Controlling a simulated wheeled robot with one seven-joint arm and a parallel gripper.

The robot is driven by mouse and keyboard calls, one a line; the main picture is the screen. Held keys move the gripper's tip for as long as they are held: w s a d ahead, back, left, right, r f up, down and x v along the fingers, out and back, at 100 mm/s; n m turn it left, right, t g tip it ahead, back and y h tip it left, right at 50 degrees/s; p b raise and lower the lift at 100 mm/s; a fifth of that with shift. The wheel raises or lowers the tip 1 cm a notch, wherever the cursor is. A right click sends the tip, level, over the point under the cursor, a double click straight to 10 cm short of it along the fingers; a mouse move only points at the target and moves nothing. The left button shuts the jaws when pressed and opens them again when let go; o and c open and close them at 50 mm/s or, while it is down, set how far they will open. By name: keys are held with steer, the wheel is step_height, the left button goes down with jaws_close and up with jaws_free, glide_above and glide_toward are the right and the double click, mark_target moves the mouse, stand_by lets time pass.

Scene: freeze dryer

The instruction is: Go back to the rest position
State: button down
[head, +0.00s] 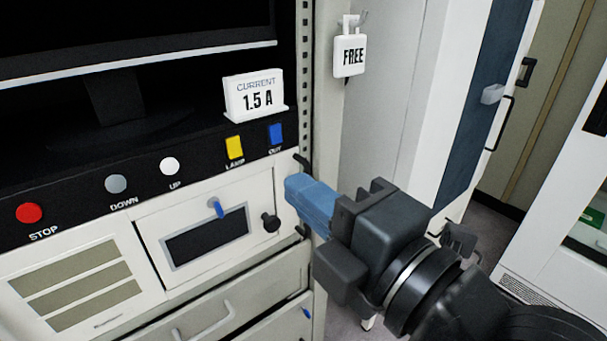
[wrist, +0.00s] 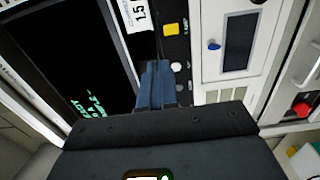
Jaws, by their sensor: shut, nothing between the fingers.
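My gripper (head: 292,187) has blue fingers that are closed together with nothing between them. In the head view it is at the lower middle right, in front of the right edge of the control panel, near a black knob (head: 270,222). In the wrist view the blue fingers (wrist: 157,68) point toward the panel, with the yellow LAMP button (wrist: 171,29) beyond and to their right. I cannot tell from the pictures whether the fingertips touch anything.
The panel has a red STOP button (head: 29,213), grey DOWN (head: 116,184), white UP (head: 169,167) and blue OUT (head: 275,134). A "1.5 A" sign (head: 255,97) stands above. A FREE tag (head: 349,56) hangs on a hook. A white cabinet (head: 385,95) stands at right.

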steer(key=s+d+f+m+t+h, duration=0.1)
steer(key=s+d+f+m+h, duration=0.3)
steer(key=s+d+f+m, duration=0.25)
steer(key=s+d+f+m+h, duration=0.35)
steer(key=d+f+m, duration=0.25)
steer(key=f+m, duration=0.3)
steer(key=s+d+f+m+h, duration=0.1)
steer(key=s+d+f+m, duration=0.1)
steer(key=s, duration=0.8)
steer(key=s+d+f+m+g+h, duration=0.1)
steer(key=s+d+f+m, duration=0.1)
steer(key=s+d+m, duration=0.2)
steer(key=s+m, duration=0.3)
steer(key=s, duration=0.2)
steer(key=shift+s+d+f+h, duration=0.25)
steer(key=shift+s+d+h, duration=0.1)
